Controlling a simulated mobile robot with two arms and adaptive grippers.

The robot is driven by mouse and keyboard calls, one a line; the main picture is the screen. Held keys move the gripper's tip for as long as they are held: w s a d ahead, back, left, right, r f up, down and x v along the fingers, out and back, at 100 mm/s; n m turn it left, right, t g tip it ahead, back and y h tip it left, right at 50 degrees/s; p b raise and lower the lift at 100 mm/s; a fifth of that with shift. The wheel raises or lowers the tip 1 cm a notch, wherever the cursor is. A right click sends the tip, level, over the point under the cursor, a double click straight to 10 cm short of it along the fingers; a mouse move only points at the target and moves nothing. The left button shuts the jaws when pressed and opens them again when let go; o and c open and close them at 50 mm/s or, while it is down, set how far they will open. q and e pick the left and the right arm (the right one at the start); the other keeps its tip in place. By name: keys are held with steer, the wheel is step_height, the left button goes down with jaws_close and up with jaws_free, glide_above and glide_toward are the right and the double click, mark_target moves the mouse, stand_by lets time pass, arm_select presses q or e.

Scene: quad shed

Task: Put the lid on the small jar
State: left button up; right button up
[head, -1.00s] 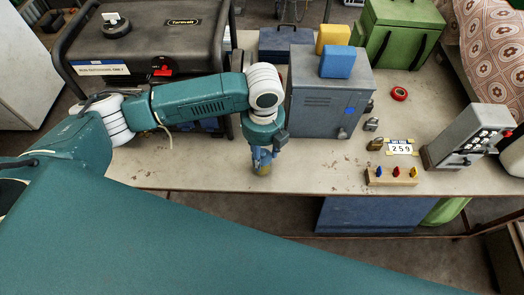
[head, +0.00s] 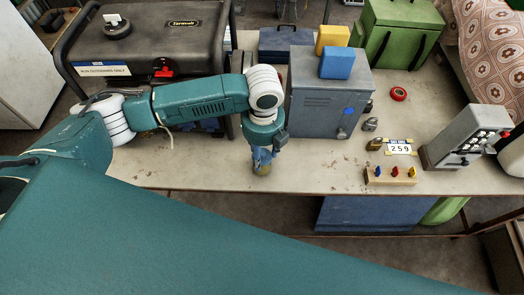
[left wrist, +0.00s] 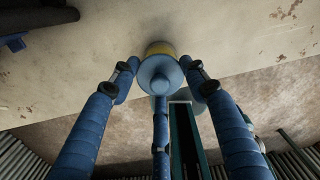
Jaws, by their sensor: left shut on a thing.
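My left gripper (head: 262,158) points down at the front part of the workbench, left of the grey metal cabinet. In the left wrist view its blue fingers (left wrist: 160,92) close around a round blue lid (left wrist: 160,75) with a small knob. The yellowish small jar (head: 262,169) shows just below the fingertips in the head view. In the left wrist view a yellow band of the jar (left wrist: 160,47) shows directly behind the lid. I cannot tell whether the lid is seated on the jar or just above it. My right gripper is not in view.
The grey cabinet (head: 328,103) stands close right of my gripper. A black generator (head: 150,45) is behind my arm. A wooden block with coloured pegs (head: 390,176), padlocks and a grey control box (head: 466,139) lie to the right. The bench (head: 200,177) is bare beside the jar.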

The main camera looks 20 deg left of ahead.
arm_select(q)
steer(key=shift+f+p, duration=0.1)
steer(key=shift+p, duration=0.25)
stand_by(0.5)
stand_by(0.4)
steer(key=shift+p, duration=0.35)
steer(key=shift+f, duration=0.1)
stand_by(0.5)
steer(key=o, duration=1.3)
